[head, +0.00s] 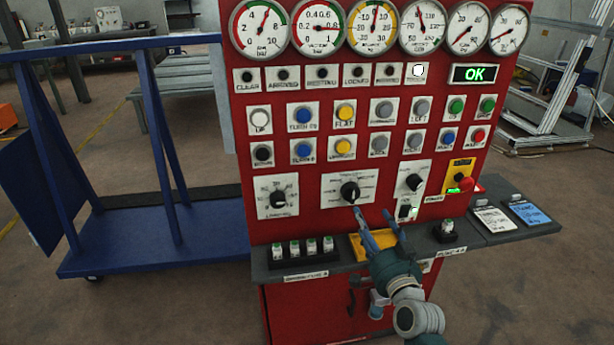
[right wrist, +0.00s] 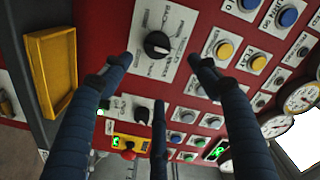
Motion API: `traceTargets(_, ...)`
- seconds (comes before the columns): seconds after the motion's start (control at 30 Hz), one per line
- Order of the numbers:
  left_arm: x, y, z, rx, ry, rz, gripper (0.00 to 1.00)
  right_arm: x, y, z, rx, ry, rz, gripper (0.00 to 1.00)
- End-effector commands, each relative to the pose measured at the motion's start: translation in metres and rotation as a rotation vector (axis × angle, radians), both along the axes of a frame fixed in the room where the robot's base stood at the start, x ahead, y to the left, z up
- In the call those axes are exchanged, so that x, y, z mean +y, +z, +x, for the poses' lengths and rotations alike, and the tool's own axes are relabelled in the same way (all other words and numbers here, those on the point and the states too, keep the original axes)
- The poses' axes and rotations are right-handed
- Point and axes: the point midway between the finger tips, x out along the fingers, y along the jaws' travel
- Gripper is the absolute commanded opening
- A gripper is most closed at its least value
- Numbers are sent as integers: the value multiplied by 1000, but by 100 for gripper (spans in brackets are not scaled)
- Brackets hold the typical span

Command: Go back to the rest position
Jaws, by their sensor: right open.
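My right gripper (head: 376,222) is in front of the lower middle of the red control panel (head: 312,222), just below the large black rotary knob (head: 350,190). Its blue fingers are spread with nothing between them. In the right wrist view the open fingers (right wrist: 160,70) frame the same black knob (right wrist: 157,44), apart from it as far as I can tell. A second black knob (head: 414,182) is to the right of it. My left gripper is not in view.
A grey shelf juts from the panel, with a yellow tray (head: 372,242), several small fuse-like parts (head: 303,246) and two tags (head: 528,212). A red emergency button (head: 467,184) is at right. A blue cart (head: 130,240) stands at left.

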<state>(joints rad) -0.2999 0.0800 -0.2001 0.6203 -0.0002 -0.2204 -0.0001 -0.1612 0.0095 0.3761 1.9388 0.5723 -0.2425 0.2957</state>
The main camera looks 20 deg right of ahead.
Motion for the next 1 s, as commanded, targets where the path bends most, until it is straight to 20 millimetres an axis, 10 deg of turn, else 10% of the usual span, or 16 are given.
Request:
traceTargets(0.27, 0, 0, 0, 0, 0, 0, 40, 10, -42, 3, 79, 20, -12, 61)
traceTargets(0.57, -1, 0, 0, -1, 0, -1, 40, 71, -245, -27, 472, 154, -126, 61)
traceTargets(0.77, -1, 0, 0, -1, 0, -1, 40, 117, -375, -97, 740, 293, -234, 61)
traceTargets(1.0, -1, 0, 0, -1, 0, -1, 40, 159, -501, -225, 1042, 501, -384, 61)
